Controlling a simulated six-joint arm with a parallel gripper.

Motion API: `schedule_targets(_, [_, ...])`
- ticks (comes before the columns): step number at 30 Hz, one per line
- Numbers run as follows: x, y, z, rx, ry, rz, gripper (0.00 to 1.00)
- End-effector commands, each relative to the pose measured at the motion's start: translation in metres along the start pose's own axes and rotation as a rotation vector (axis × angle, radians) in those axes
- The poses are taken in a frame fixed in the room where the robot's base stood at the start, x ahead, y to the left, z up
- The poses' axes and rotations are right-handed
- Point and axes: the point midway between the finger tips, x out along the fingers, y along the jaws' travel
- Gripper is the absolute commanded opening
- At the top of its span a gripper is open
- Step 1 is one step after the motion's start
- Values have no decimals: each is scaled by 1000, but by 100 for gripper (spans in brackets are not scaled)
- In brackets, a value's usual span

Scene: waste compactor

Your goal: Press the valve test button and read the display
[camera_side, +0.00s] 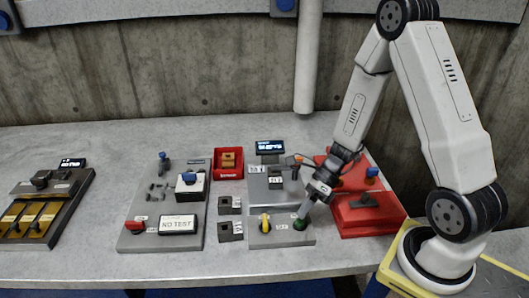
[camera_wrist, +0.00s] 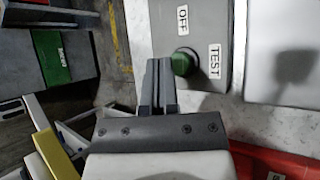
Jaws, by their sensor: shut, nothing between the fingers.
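The green button (camera_side: 300,224) sits on a small grey panel (camera_side: 280,238) beside a yellow handle (camera_side: 265,222). In the wrist view the green button (camera_wrist: 182,63) stands beside a TEST label (camera_wrist: 215,61), with an OFF label (camera_wrist: 183,18) near it. My gripper (camera_side: 304,211) is shut and empty, pointing down at the button. In the wrist view its fingertips (camera_wrist: 159,66) lie just left of the button; I cannot tell whether they touch it. A lit display (camera_side: 270,147) stands behind the panel; its text is too small to read.
A plate reading NO TEST (camera_side: 178,225) lies on the grey board to the left. Red boxes (camera_side: 368,215) stand right of the panel, close to my arm. A red bin (camera_side: 229,163) stands behind. Another small display (camera_side: 72,162) is at far left. Bare table lies in front.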

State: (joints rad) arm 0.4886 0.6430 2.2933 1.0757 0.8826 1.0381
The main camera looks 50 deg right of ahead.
Motion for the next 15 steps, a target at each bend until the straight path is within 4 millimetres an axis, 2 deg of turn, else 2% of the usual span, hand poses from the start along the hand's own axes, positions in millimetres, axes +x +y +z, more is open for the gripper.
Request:
schedule_targets(8, [-4,3,3,-2,-1,0,0])
schedule_targets(15, [-15,11,11,-2,0,-1,0])
